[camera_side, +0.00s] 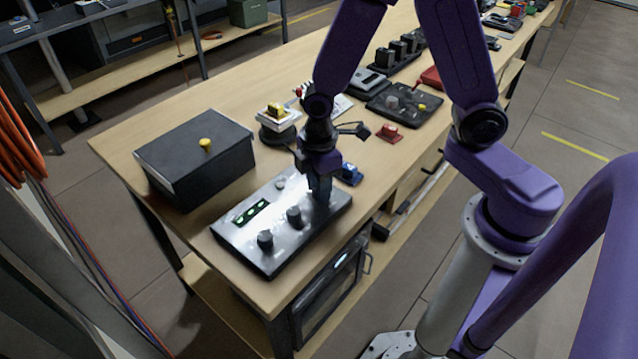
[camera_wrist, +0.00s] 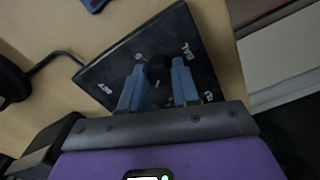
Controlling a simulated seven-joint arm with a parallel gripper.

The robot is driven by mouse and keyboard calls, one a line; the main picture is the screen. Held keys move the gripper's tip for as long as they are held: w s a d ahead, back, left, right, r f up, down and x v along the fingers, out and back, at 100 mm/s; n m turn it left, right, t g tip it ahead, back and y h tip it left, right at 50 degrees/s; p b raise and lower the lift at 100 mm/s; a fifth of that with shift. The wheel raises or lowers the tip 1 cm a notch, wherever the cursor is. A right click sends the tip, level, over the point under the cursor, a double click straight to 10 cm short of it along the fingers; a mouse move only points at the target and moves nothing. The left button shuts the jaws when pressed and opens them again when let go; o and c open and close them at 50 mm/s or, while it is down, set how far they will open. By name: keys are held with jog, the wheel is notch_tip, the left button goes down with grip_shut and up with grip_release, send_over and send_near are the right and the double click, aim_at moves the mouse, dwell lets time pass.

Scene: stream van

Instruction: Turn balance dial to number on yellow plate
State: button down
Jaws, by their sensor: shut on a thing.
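The dark control panel (camera_side: 282,244) lies on the bench with a green-lit display (camera_side: 251,212) and several dark knobs. My gripper (camera_side: 320,190) points down at the panel's right end. In the wrist view, my gripper's blue fingers (camera_wrist: 160,88) are shut on a round dark dial (camera_wrist: 158,66), one on each side. White lettering surrounds the dial, and the label beside it (camera_wrist: 188,50) seems to read "BAL". The dial's pointer direction is unclear.
A dark box (camera_side: 195,160) with a yellow knob stands left of the panel. A blue plate (camera_side: 349,174) lies close behind my gripper, and a red one (camera_side: 390,132) lies farther back. More dark devices (camera_side: 405,104) fill the far bench. The bench's left front corner is clear.

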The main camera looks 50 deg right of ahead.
jog(key=shift+m, duration=0.8)
jog(key=c, duration=0.8)
grip_release()
jog(key=shift+r, duration=0.1)
notch_tip(320, 180, up, 17)
jog(key=shift+r, duration=0.15)
